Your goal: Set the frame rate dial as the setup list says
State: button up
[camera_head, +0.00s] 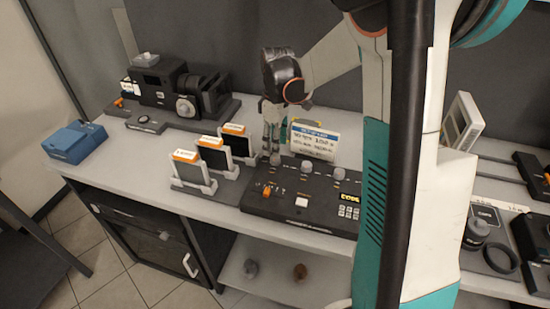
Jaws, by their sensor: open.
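A black control box (285,208) stands on the counter with several grey knobs along its back edge: a left one (275,160), a middle one (306,165) and a right one (339,174). I cannot tell which is the frame rate dial; the labels are too small. A white setup card (314,142) with a blue header stands behind the box. Its lines are too small to read surely. My gripper (270,148) points down, open, just above and behind the left knob. I cannot tell whether it touches the knob.
Upright drives with orange tops (193,173) stand in holders close left of the box. A camera (165,80) sits on a black base at back left, a blue box (75,141) at the left end. My arm hides the counter right of the control box.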

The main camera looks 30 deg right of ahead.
aim_at(275, 160)
notch_tip(275, 160, down, 5)
jog(key=shift+s+a+r+b, duration=0.1)
jog(key=shift+b, duration=0.5)
jog(key=c, duration=1)
